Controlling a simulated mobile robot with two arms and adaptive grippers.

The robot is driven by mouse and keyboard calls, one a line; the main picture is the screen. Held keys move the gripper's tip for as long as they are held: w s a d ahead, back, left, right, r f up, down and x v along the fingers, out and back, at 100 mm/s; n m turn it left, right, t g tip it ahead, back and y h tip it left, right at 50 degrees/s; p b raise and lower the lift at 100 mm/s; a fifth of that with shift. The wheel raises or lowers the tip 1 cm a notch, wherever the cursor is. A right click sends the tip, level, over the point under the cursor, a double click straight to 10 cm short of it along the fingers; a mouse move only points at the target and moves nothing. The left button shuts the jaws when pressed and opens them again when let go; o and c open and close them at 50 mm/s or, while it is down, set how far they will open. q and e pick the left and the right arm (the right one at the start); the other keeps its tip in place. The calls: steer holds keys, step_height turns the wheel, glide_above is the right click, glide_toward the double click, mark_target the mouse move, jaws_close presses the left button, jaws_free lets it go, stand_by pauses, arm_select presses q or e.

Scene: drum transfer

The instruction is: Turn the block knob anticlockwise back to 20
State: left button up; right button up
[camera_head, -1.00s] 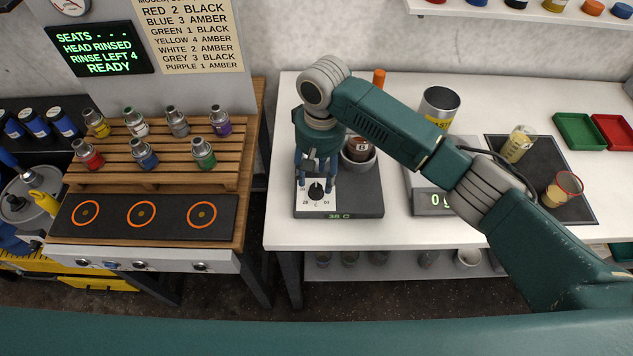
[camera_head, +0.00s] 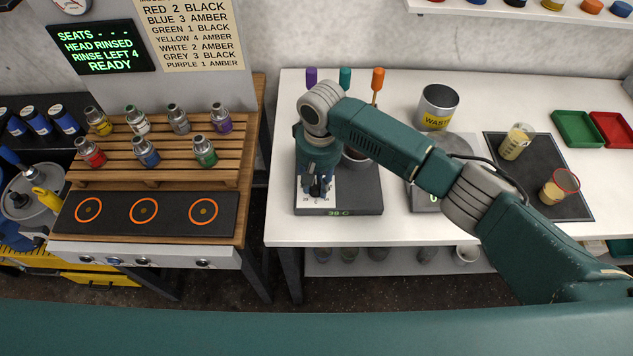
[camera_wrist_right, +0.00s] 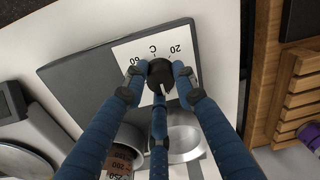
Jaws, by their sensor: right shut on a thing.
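The dark heating block (camera_head: 362,198) stands on the white bench, and its front display reads 38 C. A white dial card with 20, C and 60 is on its top, seen in the right wrist view (camera_wrist_right: 176,36). The black knob (camera_wrist_right: 160,73) sits on that card, with a pale pointer mark on it. My right gripper (camera_head: 317,188) is down at the dial, its blue fingers shut around the knob, as the right wrist view (camera_wrist_right: 159,82) shows. My left gripper is not in view.
A beaker (camera_wrist_right: 184,128) is by the block under my fingers. A wooden rack (camera_head: 150,172) of bottles is left.

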steer(key=shift+n, duration=0.4)
steer(key=shift+n+p, duration=0.4)
steer(key=shift+n, duration=0.6)
steer(key=n, duration=0.2)
steer(key=shift+a+n, duration=0.1)
steer(key=shift+n, duration=0.3)
steer(key=n, duration=0.3)
steer(key=shift+n+p, duration=0.3)
steer(key=shift+p, duration=0.05)
steer(key=n, duration=0.3)
steer(key=shift+n, duration=0.3)
steer(key=n, duration=0.3)
steer(key=shift+w+n, duration=0.1)
steer(key=shift+n, duration=0.2)
steer(key=n, duration=0.3)
steer(key=shift+n+h+b, duration=0.3)
steer(key=shift+b, duration=0.1)
steer(key=n+b, duration=0.1)
steer(key=n, duration=0.5)
steer(key=shift+n, duration=0.4)
